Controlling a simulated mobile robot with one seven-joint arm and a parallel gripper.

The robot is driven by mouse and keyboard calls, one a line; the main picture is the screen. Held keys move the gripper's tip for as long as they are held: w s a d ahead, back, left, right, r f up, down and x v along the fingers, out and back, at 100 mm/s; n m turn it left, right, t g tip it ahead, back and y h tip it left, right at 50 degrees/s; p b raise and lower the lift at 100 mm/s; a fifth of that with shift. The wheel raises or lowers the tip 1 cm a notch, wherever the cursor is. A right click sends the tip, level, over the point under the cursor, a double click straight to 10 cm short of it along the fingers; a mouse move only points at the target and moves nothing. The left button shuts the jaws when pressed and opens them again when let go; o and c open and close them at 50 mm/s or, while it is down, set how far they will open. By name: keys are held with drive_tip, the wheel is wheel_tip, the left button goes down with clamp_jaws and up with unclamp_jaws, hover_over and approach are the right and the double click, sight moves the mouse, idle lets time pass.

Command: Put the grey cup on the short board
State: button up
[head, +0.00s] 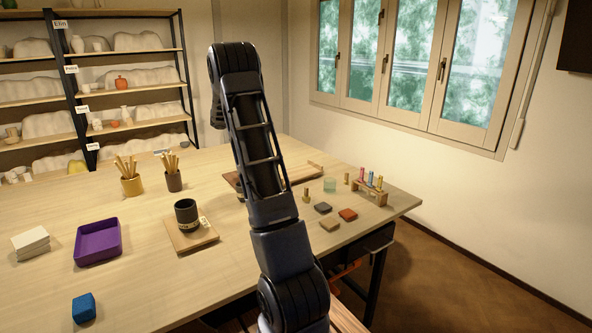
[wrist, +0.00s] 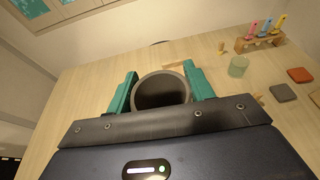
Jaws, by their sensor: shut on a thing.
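In the wrist view my gripper (wrist: 160,75) has its green fingers closed on either side of a round grey cup (wrist: 162,94), seen from above with a dark, empty-looking inside. In the head view my arm hides the gripper and most or all of this cup. A board (head: 301,174) lies partly behind my arm on the table. A smaller, squarish board (head: 182,243) lies left of my arm, with a dark cup (head: 187,216) standing upright on it and a small pale label. I cannot tell whether the held cup touches anything below.
The front middle table is clear.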

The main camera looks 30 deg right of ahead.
drive_tip(key=s+d+r+m+g, duration=0.1)
drive_tip(key=s+d, duration=0.1)
drive_tip(key=d, duration=0.6)
drive_tip(key=s+d+g, duration=0.1)
drive_tip(key=s+d, duration=0.1)
drive_tip(key=d, duration=0.6)
hover_over(299, 172)
wheel_tip(299, 172, down, 20)
drive_tip(key=shift+d+r, duration=0.15)
drive_tip(key=shift+r, duration=0.05)
drive_tip(key=o, duration=1)
drive_tip(key=shift+f, duration=0.1)
drive_tip(key=shift+o, duration=0.2)
